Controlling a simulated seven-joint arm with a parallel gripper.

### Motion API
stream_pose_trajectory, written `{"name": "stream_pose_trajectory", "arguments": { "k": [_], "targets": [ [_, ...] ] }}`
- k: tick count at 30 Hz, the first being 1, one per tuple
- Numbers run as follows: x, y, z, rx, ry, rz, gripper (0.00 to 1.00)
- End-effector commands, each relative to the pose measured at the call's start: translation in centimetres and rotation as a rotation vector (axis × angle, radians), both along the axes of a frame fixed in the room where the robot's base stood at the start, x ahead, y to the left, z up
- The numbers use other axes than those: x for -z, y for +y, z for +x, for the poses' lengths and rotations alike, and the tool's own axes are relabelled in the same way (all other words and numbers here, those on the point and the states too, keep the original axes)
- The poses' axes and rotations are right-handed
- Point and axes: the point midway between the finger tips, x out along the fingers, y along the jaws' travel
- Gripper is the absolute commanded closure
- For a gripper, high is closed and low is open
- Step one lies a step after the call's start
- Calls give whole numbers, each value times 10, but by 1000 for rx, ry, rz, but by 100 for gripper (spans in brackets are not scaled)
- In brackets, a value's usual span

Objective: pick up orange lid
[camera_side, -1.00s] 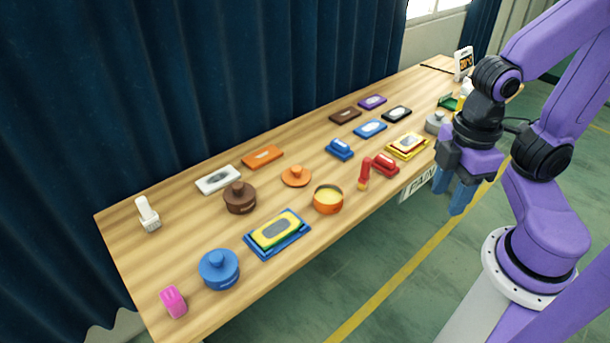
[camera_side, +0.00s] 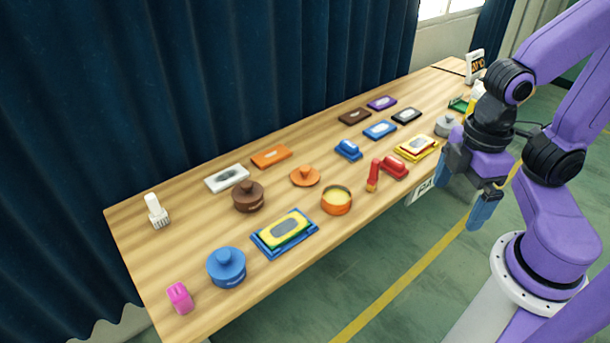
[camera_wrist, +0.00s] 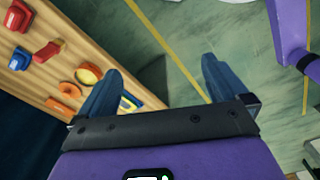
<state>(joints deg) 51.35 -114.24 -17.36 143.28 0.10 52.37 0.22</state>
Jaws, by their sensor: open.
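The orange lid (camera_side: 305,176) is a flat round disc with a knob on top. It lies on the wooden table, behind and left of the orange pot (camera_side: 336,200), which has a yellow inside and no lid on it. In the wrist view the orange lid (camera_wrist: 70,90) shows at the left, partly cut across by nearby things, beside the orange pot (camera_wrist: 89,74). My gripper (camera_side: 462,202) is open and empty. It hangs beyond the table's front edge at the right, well away from the lid. Its blue fingers stand apart in the wrist view (camera_wrist: 158,80).
A brown lidded pot (camera_side: 248,197) stands left of the lid and a blue lidded pot (camera_side: 226,267) at the front left. A red tool (camera_side: 390,167), blue block (camera_side: 348,149) and orange flat plate (camera_side: 271,157) lie around it. The wooden table (camera_side: 180,240) has bare patches between them.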

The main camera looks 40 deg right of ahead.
Motion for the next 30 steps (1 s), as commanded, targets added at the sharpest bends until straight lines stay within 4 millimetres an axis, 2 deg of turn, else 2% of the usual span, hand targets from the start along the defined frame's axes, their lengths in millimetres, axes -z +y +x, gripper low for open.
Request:
{"name": "stream_pose_trajectory", "arguments": {
  "k": [4,8,12,18,23,30],
  "targets": [
    [-3,10,16,112,3,-1,0],
    [-8,29,50,355,9,-3,0],
    [-12,49,99,679,15,-2,0],
    [-10,66,173,1140,22,-2,0],
    [-3,67,234,1509,29,0,0],
    [17,48,322,2061,36,3,0]
  ]
}}
